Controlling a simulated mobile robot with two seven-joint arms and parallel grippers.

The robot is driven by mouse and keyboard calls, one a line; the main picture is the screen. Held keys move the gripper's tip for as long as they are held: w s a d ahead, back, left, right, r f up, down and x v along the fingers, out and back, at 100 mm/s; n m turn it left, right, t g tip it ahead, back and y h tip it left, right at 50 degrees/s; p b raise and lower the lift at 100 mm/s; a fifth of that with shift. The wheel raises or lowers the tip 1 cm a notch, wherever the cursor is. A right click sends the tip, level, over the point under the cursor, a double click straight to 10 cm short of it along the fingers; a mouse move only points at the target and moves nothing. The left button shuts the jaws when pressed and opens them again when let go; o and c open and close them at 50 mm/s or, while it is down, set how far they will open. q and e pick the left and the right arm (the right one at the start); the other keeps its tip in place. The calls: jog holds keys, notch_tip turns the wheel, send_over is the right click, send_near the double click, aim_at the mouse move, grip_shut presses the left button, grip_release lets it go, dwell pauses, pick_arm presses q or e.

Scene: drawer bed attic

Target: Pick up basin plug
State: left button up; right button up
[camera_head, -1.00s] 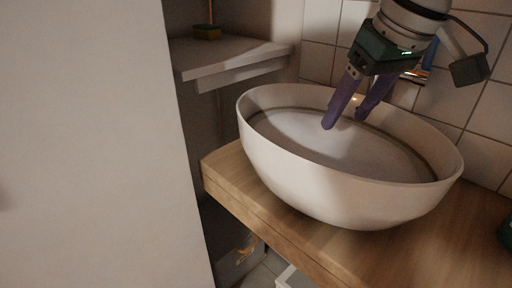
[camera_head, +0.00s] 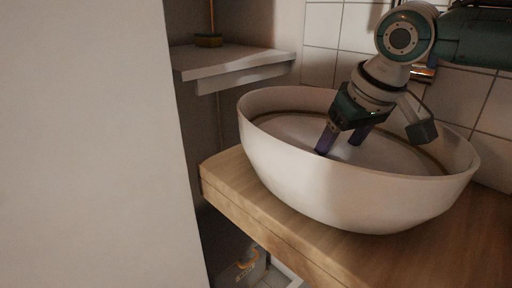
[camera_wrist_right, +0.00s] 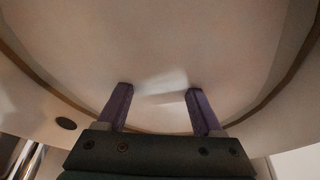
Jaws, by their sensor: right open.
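My right gripper (camera_head: 340,142) reaches down into the white oval basin (camera_head: 300,188) from the upper right. Its two purple fingers are apart, with nothing visible between them. In the right wrist view the open fingers (camera_wrist_right: 157,92) stand over the pale inner surface of the basin (camera_wrist_right: 165,45). A small dark oval (camera_wrist_right: 66,123) lies left of the fingers in that view; I cannot tell whether it is the basin plug or a hole. No plug can be made out clearly in the head view, where the near rim hides part of the basin floor. My left gripper is out of view.
The basin stands on a wooden counter (camera_head: 270,225). A metal tap (camera_head: 423,73) is behind it, partly hidden by my arm. A shelf (camera_head: 235,60) with a sponge (camera_head: 208,40) is at the back left. A large pale panel (camera_head: 90,150) fills the left side.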

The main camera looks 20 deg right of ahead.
grip_shut()
dwell(0.4)
